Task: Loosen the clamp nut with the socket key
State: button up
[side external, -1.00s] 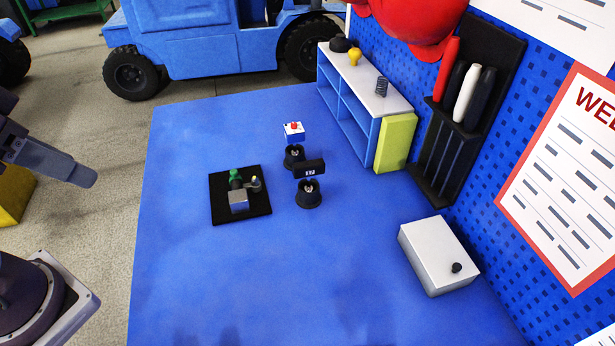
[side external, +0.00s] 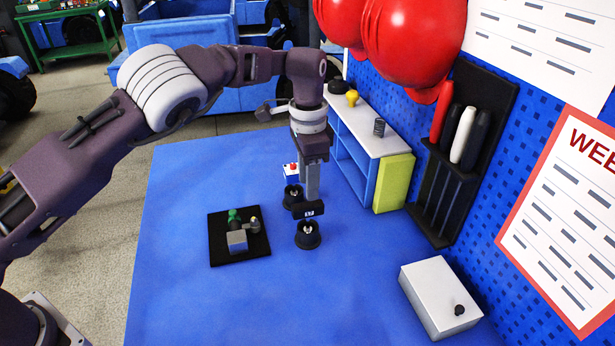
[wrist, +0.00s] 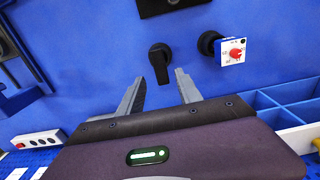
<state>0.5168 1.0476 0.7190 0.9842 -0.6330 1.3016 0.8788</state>
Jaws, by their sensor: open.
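A black handled tool with a white label (side external: 308,211), which looks like the socket key, stands on a round black holder (side external: 308,238). In the wrist view the black handle (wrist: 160,62) shows just beyond my fingertips. My gripper (side external: 309,194) points down, open and empty, close above or behind the handle; contact cannot be told. Its two fingers are spread in the wrist view (wrist: 160,76). The clamp fixture, with a grey block (side external: 237,240), a green part (side external: 233,215) and a small knob-like piece (side external: 254,225), sits on a black plate (side external: 225,258). The nut is too small to tell.
A white dial box with a red knob (wrist: 233,53) stands at a second round black holder (wrist: 208,42), close beside the handle. A blue shelf (side external: 350,159) and a yellow-green block (side external: 394,183) are behind right. A white box (side external: 438,295) stands front right. The front mat is clear.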

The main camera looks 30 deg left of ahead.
aim_at(308, 204)
notch_tip(308, 204, down, 9)
jog(key=shift+r, duration=0.1)
dwell(0.4)
grip_shut()
